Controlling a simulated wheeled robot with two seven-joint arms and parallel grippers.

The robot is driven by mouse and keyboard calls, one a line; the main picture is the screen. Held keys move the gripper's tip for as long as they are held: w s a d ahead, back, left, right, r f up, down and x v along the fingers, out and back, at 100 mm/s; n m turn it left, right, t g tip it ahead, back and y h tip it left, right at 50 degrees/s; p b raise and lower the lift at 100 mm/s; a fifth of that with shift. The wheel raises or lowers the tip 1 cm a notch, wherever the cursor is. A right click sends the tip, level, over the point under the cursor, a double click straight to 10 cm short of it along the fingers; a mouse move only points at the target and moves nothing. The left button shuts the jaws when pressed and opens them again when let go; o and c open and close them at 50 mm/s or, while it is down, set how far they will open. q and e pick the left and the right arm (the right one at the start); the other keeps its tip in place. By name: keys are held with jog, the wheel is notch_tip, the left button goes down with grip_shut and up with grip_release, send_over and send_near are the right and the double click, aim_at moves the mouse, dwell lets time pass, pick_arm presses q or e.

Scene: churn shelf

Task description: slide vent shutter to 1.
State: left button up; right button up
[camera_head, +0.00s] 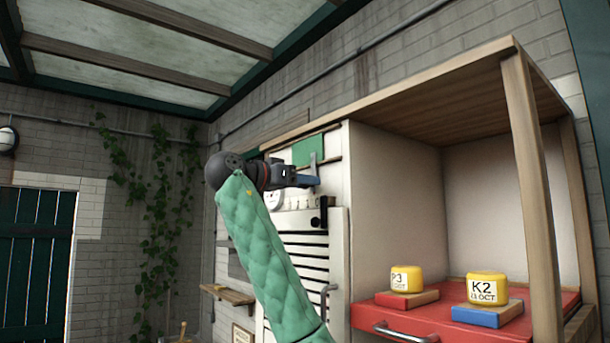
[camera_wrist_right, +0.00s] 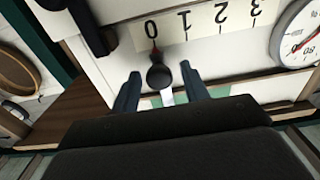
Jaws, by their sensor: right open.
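The black shutter knob (camera_wrist_right: 159,77) shows in the right wrist view, below a number scale (camera_wrist_right: 204,20) that appears upside down. My right gripper (camera_wrist_right: 161,73) is open, with one blue finger on each side of the knob. Gaps show between knob and fingers, so they look apart. In the head view my right gripper (camera_head: 312,181) is in front of the white panel, just below a green plate (camera_head: 308,151). My left gripper is not in view.
A round dial (camera_wrist_right: 299,37) is beside the scale. The panel has dark slats (camera_head: 304,244) below my gripper.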

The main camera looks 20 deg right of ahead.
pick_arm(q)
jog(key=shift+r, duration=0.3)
pick_arm(e)
jog(key=shift+w+d, duration=0.15)
jog(key=shift+d, duration=0.25)
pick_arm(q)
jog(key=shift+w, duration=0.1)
